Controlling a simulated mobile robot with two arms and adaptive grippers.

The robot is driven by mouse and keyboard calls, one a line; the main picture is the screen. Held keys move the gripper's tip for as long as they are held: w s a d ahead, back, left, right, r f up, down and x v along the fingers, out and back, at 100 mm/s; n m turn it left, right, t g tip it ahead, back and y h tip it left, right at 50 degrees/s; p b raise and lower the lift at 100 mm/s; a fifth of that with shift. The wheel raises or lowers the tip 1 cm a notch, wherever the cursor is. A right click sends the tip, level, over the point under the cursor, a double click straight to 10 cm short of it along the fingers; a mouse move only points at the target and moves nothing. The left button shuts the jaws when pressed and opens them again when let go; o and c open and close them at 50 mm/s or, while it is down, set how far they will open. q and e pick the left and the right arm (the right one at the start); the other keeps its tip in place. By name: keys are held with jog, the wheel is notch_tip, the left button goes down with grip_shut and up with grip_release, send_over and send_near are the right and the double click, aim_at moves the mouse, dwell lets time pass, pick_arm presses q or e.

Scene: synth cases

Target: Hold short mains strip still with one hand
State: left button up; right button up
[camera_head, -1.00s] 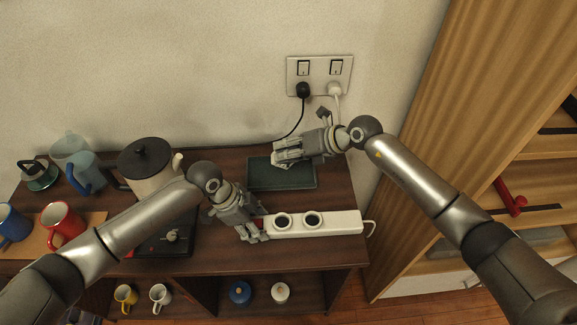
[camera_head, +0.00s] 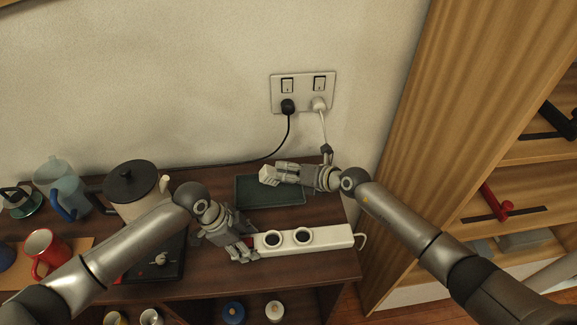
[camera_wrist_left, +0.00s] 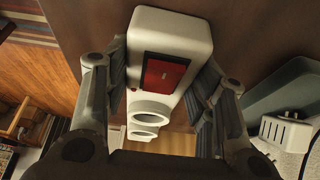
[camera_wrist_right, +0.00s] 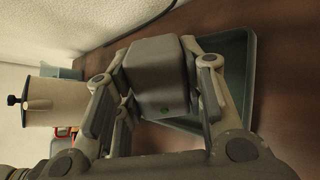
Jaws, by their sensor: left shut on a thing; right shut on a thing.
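The short mains strip (camera_head: 343,237) is white, with two round sockets and a red switch at its left end. It lies near the front of the dark wooden top. My left gripper (camera_head: 243,249) is shut across its left end; the left wrist view shows the strip (camera_wrist_left: 171,35) between the fingers, red switch upward. My right gripper (camera_head: 272,174) is shut on a pale block (camera_head: 267,177) above the green tray. In the right wrist view this block (camera_wrist_right: 158,72) looks grey and boxy. Its underside is not clear.
The dark green tray (camera_head: 270,204) lies behind the strip. A wall plate (camera_head: 303,83) holds a black plug (camera_head: 288,106) and a white plug (camera_head: 319,104). A kettle (camera_head: 127,185), a red mug (camera_head: 43,255) and jugs stand left. Wooden shelves rise at the right.

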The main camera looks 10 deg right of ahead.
jog(key=shift+f, duration=0.35)
jog(key=o, duration=1.1)
jog(key=shift+s+d, duration=0.1)
jog(key=v, duration=1.1)
jog(key=shift+s+d+r, duration=0.15)
jog(key=shift+s+d, duration=0.1)
